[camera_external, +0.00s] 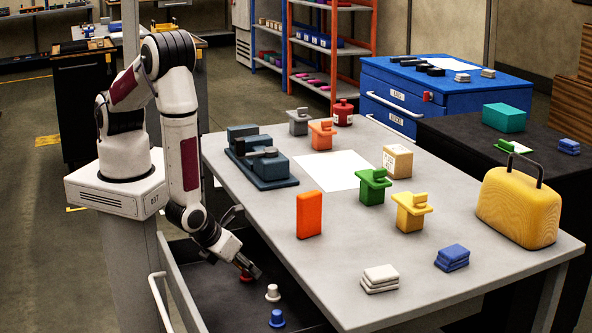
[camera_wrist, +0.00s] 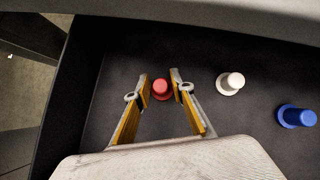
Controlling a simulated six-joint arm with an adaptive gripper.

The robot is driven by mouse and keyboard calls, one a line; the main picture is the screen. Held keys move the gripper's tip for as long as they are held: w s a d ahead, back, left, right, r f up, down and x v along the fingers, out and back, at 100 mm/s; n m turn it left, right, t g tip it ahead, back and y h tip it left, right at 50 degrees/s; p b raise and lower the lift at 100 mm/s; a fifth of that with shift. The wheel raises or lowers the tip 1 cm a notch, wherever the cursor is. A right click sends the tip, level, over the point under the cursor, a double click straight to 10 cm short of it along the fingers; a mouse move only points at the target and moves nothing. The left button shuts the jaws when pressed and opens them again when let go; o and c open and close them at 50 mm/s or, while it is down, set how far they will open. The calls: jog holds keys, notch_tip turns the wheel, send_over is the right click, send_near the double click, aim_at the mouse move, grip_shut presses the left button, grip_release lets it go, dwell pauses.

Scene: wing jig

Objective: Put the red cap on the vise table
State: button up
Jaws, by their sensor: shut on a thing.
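The red cap (camera_wrist: 161,89) is in the dark drawer (camera_external: 215,303) below the table top, between the fingertips of my gripper (camera_wrist: 160,82). My gripper is shut on it. In the external view my gripper (camera_external: 248,270) reaches down into the drawer and partly hides the red cap (camera_external: 244,277). I cannot tell whether the cap still touches the drawer floor. The grey vise table (camera_external: 265,215) stands to the right of my arm, with a dark blue-grey vise (camera_external: 262,162) at its far left corner.
A white cap (camera_external: 272,292) and a blue cap (camera_external: 277,318) stand in the drawer near the red one. The table edge overhangs beside my gripper. An orange block (camera_external: 309,214), a white sheet (camera_external: 333,170) and a yellow case (camera_external: 515,208) are on the table. The table's front left is clear.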

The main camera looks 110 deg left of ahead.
notch_tip(320, 180, up, 18)
jog(key=shift+f, duration=0.2)
dwell(0.9)
dwell(1.0)
